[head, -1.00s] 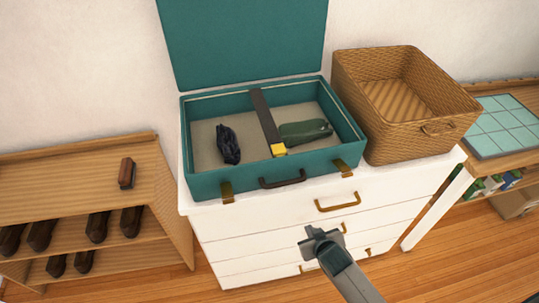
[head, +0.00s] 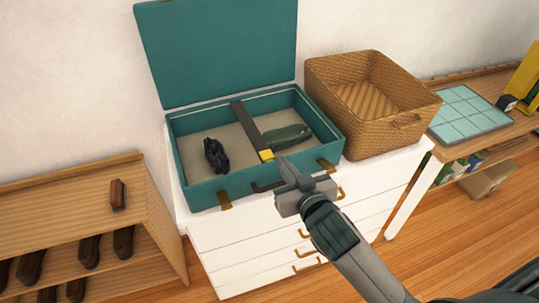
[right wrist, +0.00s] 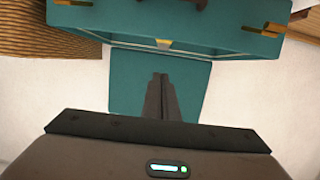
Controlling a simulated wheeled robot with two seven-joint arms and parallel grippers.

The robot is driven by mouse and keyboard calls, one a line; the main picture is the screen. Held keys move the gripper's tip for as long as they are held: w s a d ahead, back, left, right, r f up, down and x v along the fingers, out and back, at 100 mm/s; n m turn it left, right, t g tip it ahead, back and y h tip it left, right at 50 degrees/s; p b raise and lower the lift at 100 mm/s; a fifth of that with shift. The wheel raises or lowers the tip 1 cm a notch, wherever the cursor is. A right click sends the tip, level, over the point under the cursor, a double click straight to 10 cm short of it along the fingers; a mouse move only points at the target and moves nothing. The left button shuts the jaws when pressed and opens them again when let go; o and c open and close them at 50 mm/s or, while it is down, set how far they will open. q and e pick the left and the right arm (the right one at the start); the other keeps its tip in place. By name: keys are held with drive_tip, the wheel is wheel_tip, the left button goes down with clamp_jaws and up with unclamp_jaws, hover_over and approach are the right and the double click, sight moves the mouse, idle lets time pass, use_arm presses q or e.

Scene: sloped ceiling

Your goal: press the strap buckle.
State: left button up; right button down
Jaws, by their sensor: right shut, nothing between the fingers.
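An open teal suitcase (head: 195,193) stands on a white dresser, its lid (head: 218,55) upright against the wall. A dark strap (head: 245,128) runs across its inside and ends in a yellow buckle (head: 266,155) near the front wall. A dark green rolled item (head: 288,137) and a dark bundle (head: 216,156) lie inside, on either side of the strap. My right gripper (head: 287,168) is shut and empty, in front of the suitcase's front wall, close to the buckle in the picture. In the right wrist view its shut fingers (right wrist: 161,96) point toward the teal suitcase; a bit of yellow (right wrist: 163,43) shows beyond them.
A wicker basket (head: 335,108) stands right beside the suitcase. A white dresser (head: 225,250) with brass handles is below. A low shoe shelf (head: 85,180) stands at left; a wooden table with a light-teal tiled board (head: 469,113) is at right.

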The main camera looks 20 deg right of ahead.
drive_tip(key=shift+s+a+r, duration=0.1)
drive_tip(key=shift+a+r, duration=0.05)
drive_tip(key=shift+r, duration=0.15)
drive_tip(key=p, duration=0.4)
hover_over(271, 161)
drive_tip(key=shift+s+a+f, duration=0.1)
drive_tip(key=shift+s+f, duration=0.1)
drive_tip(key=shift+f, duration=0.8)
drive_tip(key=f+p, duration=0.1)
drive_tip(key=f, duration=0.2)
drive_tip(key=shift+w+f, duration=0.15)
drive_tip(key=shift+w, duration=0.05)
drive_tip(key=shift+f, duration=0.6)
drive_tip(key=shift+f, duration=0.1)
